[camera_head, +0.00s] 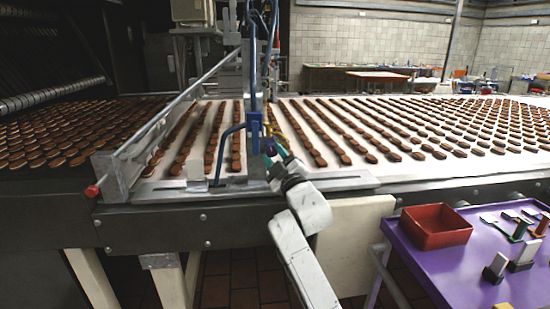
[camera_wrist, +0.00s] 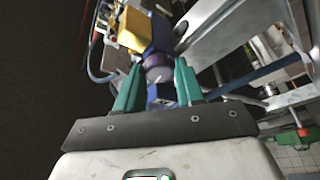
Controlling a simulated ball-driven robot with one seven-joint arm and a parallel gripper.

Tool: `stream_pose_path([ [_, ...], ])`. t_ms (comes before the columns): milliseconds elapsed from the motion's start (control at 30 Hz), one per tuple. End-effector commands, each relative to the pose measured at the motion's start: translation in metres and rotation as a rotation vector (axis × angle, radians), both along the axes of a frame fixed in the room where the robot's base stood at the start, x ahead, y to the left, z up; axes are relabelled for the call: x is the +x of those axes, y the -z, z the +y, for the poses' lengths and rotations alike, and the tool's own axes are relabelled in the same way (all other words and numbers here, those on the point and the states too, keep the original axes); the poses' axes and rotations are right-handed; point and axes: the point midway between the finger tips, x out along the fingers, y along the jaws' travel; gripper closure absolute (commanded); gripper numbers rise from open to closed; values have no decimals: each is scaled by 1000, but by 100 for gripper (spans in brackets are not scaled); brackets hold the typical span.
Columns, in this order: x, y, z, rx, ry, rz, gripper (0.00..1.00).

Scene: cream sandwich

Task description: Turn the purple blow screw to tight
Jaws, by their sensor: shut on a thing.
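The purple blow screw (camera_wrist: 157,72) is a small round knob between blue metal parts in the wrist view. My gripper (camera_wrist: 159,64) has two teal fingers, one on each side of the knob, and is shut on it. In the head view my gripper (camera_head: 273,148) is at the blue upright post (camera_head: 254,115) above the conveyor edge. The screw is too small and too covered to make out there. Its turn angle cannot be told.
A conveyor (camera_head: 436,172) with rows of brown biscuits runs behind the post. A metal bar with a red end (camera_head: 92,191) crosses at left. A purple table (camera_head: 440,255) at right bears a red bin (camera_head: 436,227) and several tools. Blue hoses hang above my gripper.

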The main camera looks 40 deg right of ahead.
Motion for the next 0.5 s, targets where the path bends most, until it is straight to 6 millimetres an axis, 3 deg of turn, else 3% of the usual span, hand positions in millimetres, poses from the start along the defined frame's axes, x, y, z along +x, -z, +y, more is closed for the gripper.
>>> stream_pose_path([
  [500,3,11,5,248,-5,-170,93],
])
